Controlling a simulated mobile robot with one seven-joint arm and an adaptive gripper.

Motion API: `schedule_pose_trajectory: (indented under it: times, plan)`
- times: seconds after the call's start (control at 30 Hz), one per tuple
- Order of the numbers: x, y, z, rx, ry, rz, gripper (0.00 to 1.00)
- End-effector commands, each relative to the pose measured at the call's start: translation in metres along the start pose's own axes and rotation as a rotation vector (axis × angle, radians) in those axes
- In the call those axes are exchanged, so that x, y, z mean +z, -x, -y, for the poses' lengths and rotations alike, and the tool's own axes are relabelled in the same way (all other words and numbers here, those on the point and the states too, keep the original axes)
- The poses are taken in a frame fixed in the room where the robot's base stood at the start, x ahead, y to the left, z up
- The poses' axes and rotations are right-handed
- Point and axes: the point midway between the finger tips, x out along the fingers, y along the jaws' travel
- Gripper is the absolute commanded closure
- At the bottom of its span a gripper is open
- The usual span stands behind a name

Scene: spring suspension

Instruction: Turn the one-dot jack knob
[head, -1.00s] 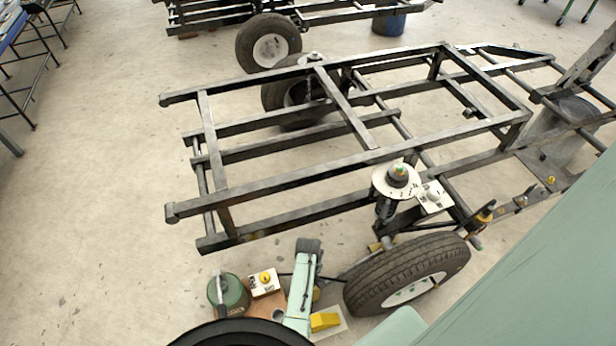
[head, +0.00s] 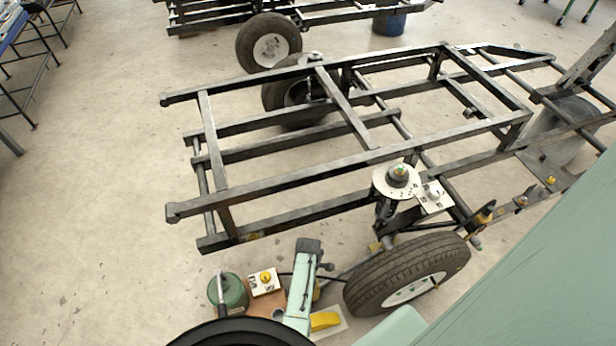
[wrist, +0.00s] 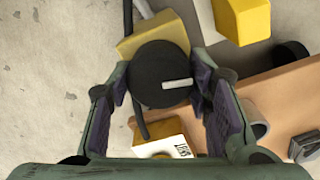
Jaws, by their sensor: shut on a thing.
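In the wrist view my gripper (wrist: 161,84) has its purple pads on the left and right sides of a round black knob (wrist: 150,70) and is shut on it. A pale pointer line on the knob's top runs from near its middle to the right. The knob sits by a dull yellow block (wrist: 152,36). I see no dot mark, so I cannot tell from the marking which knob this is. In the head view the fingers are not clear; my pale green arm link covers that area.
A white box (head: 265,283) with a yellow knob stands beside a green canister (head: 230,294). A yellow block (head: 324,320) lies to their right. A tyre (head: 400,275) and the black trailer frame (head: 275,170) are close by.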

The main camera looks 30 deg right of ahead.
Motion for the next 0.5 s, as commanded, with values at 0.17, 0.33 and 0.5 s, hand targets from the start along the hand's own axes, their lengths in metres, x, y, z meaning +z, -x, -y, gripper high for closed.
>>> schedule_pose_trajectory:
  times: [0.17, 0.33, 0.5]
  plan:
    - [-0.0002, 0.0001, 0.0, 0.0, 0.11, 0.0, 0.82]
    - [-0.0002, 0.0001, 0.0001, 0.001, 0.18, 0.0, 0.82]
    - [-0.0002, 0.0001, 0.0001, 0.001, 0.216, 0.0, 0.82]
